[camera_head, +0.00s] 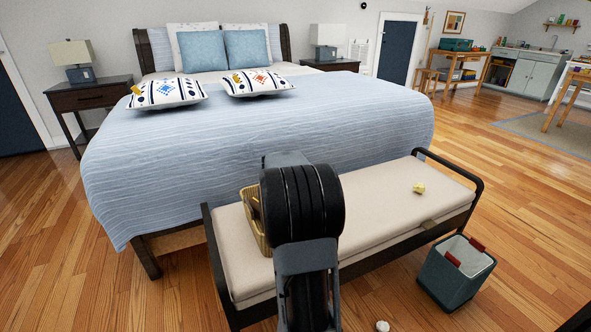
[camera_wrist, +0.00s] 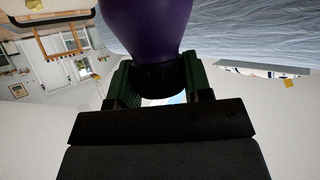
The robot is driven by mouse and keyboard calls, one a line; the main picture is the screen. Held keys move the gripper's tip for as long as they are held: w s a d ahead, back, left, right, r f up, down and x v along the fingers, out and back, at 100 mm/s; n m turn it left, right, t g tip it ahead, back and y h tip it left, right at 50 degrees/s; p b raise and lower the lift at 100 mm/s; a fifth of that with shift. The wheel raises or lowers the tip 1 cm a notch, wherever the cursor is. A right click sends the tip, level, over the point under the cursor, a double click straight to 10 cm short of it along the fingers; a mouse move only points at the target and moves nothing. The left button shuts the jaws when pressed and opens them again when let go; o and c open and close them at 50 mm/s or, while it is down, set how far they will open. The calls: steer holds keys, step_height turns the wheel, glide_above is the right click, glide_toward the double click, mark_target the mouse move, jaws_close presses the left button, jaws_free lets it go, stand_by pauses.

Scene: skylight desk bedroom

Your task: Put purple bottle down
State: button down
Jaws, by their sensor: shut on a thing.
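The purple bottle (camera_wrist: 148,28) fills the top middle of the wrist view, with its dark neck or cap between the two green fingers. My gripper (camera_wrist: 160,82) is shut on that dark end. Only part of the bottle shows, and what is beneath it cannot be seen. In the head view my own arm stands in front of the bench, and the gripper and bottle are hidden behind it.
A cream-cushioned bench (camera_head: 375,205) stands at the foot of the blue bed (camera_head: 270,135). A wicker basket (camera_head: 262,243) and a small yellow object (camera_head: 419,188) are on it. A bin (camera_head: 446,283) stands on the floor at right. The cushion's middle right looks clear.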

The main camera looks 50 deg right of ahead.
steer(key=shift+f+b, duration=0.25)
steer(key=shift+b, duration=0.15)
steer(key=c, duration=0.5)
jaws_free()
steer(key=shift+c, duration=0.2)
steer(key=r+p, duration=0.1)
steer(key=p, duration=0.1)
steer(key=shift+r+p, duration=0.35)
steer(key=shift+r, duration=0.05)
steer(key=f+v, duration=0.1)
steer(key=v, duration=1.1)
steer(key=s+a+f+n+y, duration=0.3)
steer(key=s+a+n, duration=0.1)
steer(key=a, duration=0.6)
steer(key=s+a+f+n+g+y, duration=0.1)
steer(key=s+a+f+n+y, duration=0.2)
steer(key=a, duration=0.7)
steer(key=s+a+f+n+g+y, duration=0.1)
steer(key=s+a+f+n+y, duration=0.2)
steer(key=a, duration=0.7)
steer(key=s+n+y, duration=0.2)
steer(key=n, duration=0.1)
steer(key=shift+s+f+p, duration=0.25)
steer(key=shift+p, duration=0.05)
